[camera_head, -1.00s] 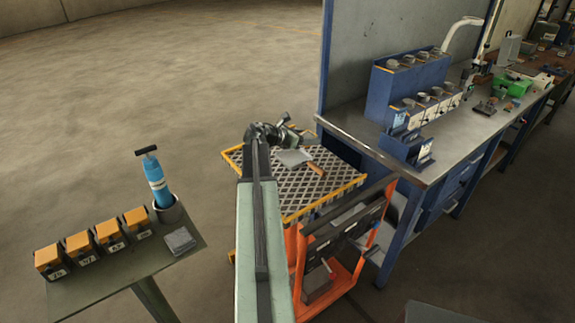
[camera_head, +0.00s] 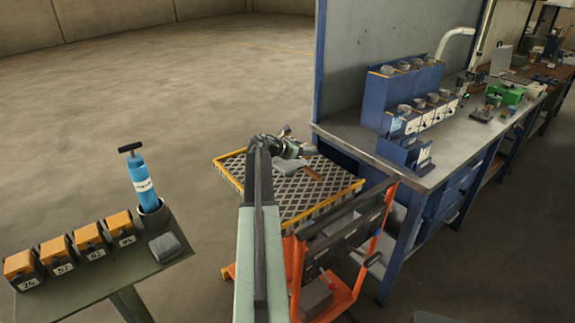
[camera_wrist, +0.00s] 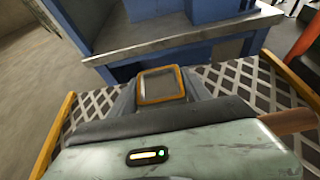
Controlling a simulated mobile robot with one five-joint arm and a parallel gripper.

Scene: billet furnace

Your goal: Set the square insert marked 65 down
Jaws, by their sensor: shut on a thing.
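My gripper (camera_head: 308,150) is over the grated cart top and points toward the workbench. In the wrist view my gripper (camera_wrist: 162,88) is shut on a square piece with an orange rim and a grey face (camera_wrist: 160,84). No number can be read on it, so I cannot tell if it is the insert marked 65. The piece is too small to make out in the head view. The grated top (camera_wrist: 232,84) lies below it; I cannot tell whether they touch.
A wooden-handled tool (camera_head: 313,173) lies on the grated cart (camera_head: 285,196). The steel-topped workbench (camera_head: 400,168) with a blue rack stands beyond it. On a left stand (camera_head: 100,285) are several orange-topped numbered blocks (camera_head: 88,236) and a blue pump-like tool (camera_head: 142,180). Open floor lies behind.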

